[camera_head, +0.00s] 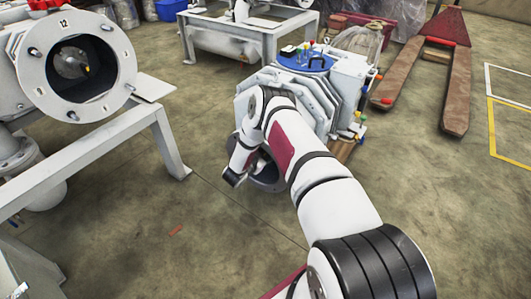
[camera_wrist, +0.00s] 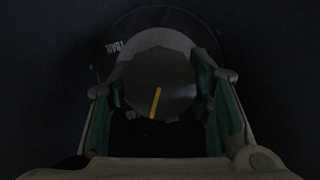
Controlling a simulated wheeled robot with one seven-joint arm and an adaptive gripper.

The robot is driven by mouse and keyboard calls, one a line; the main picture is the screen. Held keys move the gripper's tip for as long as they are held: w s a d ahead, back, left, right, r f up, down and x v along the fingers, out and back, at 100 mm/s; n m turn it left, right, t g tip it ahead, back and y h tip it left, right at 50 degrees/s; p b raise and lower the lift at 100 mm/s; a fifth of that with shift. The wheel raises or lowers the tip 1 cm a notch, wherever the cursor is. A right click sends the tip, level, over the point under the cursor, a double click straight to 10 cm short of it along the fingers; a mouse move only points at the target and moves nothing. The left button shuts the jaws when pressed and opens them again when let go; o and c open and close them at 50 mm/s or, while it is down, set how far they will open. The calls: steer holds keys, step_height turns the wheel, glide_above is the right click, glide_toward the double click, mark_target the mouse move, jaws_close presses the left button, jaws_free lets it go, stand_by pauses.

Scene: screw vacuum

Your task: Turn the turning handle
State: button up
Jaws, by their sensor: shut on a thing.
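The turning handle (camera_wrist: 158,75) is a round grey knob with a yellow line on its face, pointing down and slightly left in the wrist view. A dark round plate (camera_wrist: 174,19) with white lettering, partly hidden, lies behind it. My gripper (camera_wrist: 162,92) has one greenish finger on each side of the knob and is shut on it. In the head view my arm reaches down to the front of a grey machine (camera_head: 345,82) with a blue top. My arm hides the handle and the fingertips there. The wrist view is very dark.
A grey machine with a round flange (camera_head: 42,80) marked 12 stands at the left on a metal frame (camera_head: 172,142). A red pallet jack (camera_head: 457,92) stands at the back right. The concrete floor (camera_head: 440,200) at the right is clear.

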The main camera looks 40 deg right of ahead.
steer(key=shift+m+t, duration=0.6)
steer(key=shift+m, duration=0.3)
steer(key=o, duration=1.2)
steer(key=shift+c, duration=0.2)
steer(key=v, duration=1.2)
steer(key=shift+d, duration=0.1)
